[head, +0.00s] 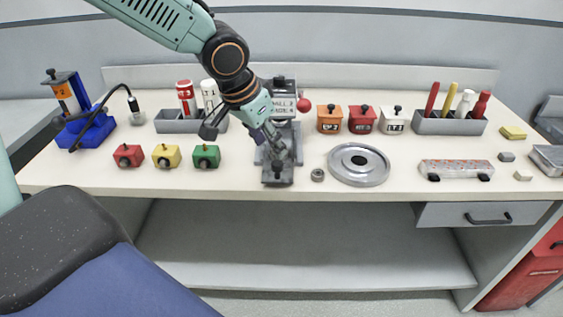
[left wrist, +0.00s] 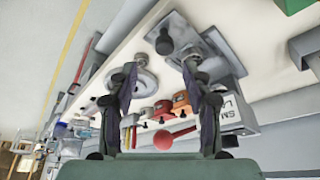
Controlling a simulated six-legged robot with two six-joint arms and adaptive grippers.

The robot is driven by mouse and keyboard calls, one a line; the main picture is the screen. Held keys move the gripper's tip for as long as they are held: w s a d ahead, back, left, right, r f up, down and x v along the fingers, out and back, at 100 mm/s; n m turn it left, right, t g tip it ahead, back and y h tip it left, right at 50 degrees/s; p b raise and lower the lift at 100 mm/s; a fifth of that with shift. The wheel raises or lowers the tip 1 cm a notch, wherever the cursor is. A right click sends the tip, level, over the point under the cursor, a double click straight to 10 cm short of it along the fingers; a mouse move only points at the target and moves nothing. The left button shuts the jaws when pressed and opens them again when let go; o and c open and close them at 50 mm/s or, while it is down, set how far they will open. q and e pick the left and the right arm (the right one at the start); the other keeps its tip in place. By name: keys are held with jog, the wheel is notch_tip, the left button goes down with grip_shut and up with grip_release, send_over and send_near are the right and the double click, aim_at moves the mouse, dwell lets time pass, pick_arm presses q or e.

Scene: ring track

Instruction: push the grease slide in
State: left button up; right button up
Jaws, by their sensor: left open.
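The grease slide (head: 278,176) is a grey plate with a black knob. It sticks out at the front of the grey grease machine (head: 285,108) in the middle of the bench. In the left wrist view the slide (left wrist: 172,25) and its black knob show at the top, beyond the fingertips. My left gripper (head: 278,147) is over the slide, behind the knob in the head view, and hides part of it. In the left wrist view the left gripper (left wrist: 160,72) is open, with nothing between its fingers. Whether it touches the slide is unclear. My right gripper is not in view.
A red ball knob (head: 303,105) is at the machine's right side. A small grey ring (head: 317,175) and a round metal dish (head: 358,164) lie right of the slide. A green box (head: 206,156) stands to its left. The bench front edge is close.

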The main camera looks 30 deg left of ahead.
aim_at(276, 163)
pick_arm(q)
jog(key=x, duration=0.6)
jog(key=shift+a+f+b, duration=0.2)
jog(key=shift+a+b, duration=0.15)
jog(key=shift+a, duration=0.05)
jog(key=shift+w+d+f, duration=0.2)
jog(key=shift+w+f, duration=0.1)
jog(key=shift+f, duration=0.2)
jog(key=shift+a+f, duration=0.25)
jog(key=shift+d+r, duration=0.1)
jog(key=shift+d, duration=0.15)
jog(key=shift+c, duration=1.4)
jog(key=shift+a, duration=0.15)
jog(key=c, duration=0.4)
grip_shut()
